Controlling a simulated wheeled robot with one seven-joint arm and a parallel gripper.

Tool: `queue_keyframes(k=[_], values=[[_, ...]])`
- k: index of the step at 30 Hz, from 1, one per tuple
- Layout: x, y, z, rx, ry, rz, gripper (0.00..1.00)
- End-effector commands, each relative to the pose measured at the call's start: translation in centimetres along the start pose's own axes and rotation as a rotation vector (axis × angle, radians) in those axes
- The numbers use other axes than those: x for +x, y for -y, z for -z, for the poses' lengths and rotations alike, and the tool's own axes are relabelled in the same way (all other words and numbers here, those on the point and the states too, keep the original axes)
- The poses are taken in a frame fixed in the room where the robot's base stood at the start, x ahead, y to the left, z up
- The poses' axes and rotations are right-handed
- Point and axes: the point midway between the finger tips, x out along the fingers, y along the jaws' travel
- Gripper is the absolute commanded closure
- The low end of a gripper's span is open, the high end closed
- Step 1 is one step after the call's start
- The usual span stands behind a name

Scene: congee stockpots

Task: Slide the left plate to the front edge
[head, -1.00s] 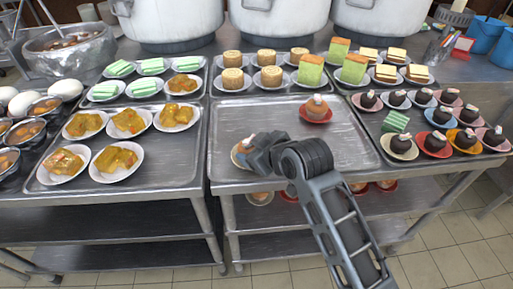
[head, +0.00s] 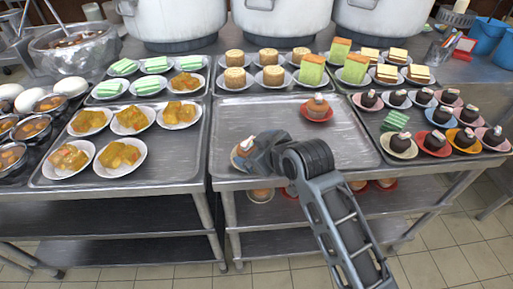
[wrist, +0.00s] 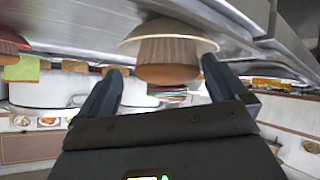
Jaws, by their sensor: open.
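The left plate (head: 236,159) is pale and carries a cupcake (head: 243,148) with a white topping. It stands near the front left of the middle tray (head: 229,120), partly hidden by my gripper (head: 262,153). In the wrist view, which is upside down, the plate (wrist: 132,43) and the cupcake (wrist: 166,60) show between the open fingers of my gripper (wrist: 160,70). I cannot tell whether the fingers touch them. A red plate (head: 317,119) with another cupcake stands farther back and right on the same tray; its edge also shows in the wrist view (wrist: 8,38).
Plates of yellow pastries (head: 120,155) fill the left tray, and plates of dark cakes (head: 435,142) fill the right tray. Rolls and green cakes stand behind, before large pots (head: 277,22). The middle tray is bare between its two plates. A lower shelf holds more cupcakes.

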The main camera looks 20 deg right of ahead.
Motion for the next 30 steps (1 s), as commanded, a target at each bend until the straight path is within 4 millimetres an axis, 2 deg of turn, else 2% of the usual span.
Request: queue_keyframes(k=[5, 8, 15, 21, 30], values=[[-0.2, 0.1, -0.1, 0.000, 0.001, 0.001, 0.00], [-1.1, 0.1, -0.1, 0.000, 0.001, 0.001, 0.00], [-5.0, 0.1, -0.1, 0.001, 0.000, 0.001, 0.00], [-7.3, 0.0, 0.0, 0.000, -0.001, 0.000, 0.00], [-7.8, 0.0, 0.0, 0.000, 0.000, 0.000, 0.00]])
